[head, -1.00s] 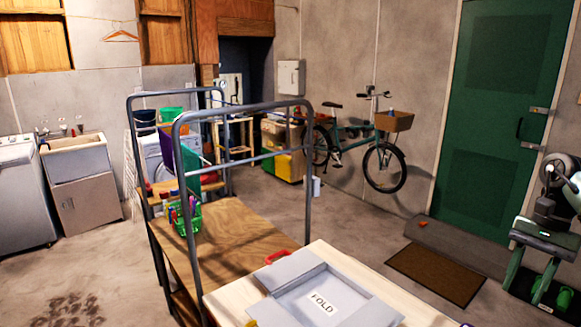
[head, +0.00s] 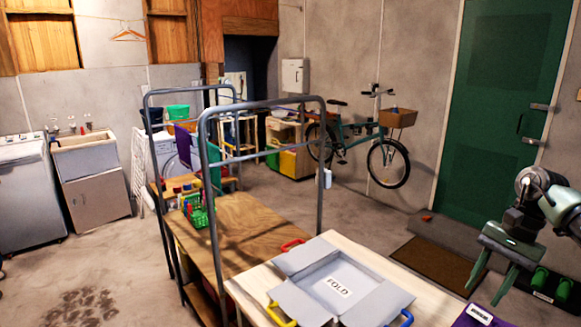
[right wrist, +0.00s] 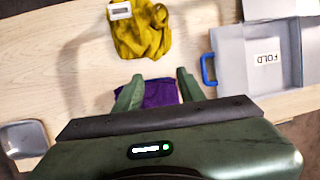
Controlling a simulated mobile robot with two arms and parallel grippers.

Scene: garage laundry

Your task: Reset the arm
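My right gripper (head: 484,296) is at the right of the head view, pointing down above the right end of the light wooden table (head: 437,297). In the right wrist view its two green fingers (right wrist: 158,92) stand apart. A purple cloth (right wrist: 160,93) shows between and beyond them; no grip on it is visible. Part of this cloth, with a white label, shows at the bottom of the head view (head: 475,321). My left gripper is not in view.
A grey folding board marked FOLD (head: 340,282) lies on the table. A yellow cloth (right wrist: 142,32) shows beside it in the right wrist view. A metal-framed wooden bench (head: 245,232) with a green basket (head: 200,215) stands left. A brown mat (head: 437,264) lies by the green door (head: 500,110).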

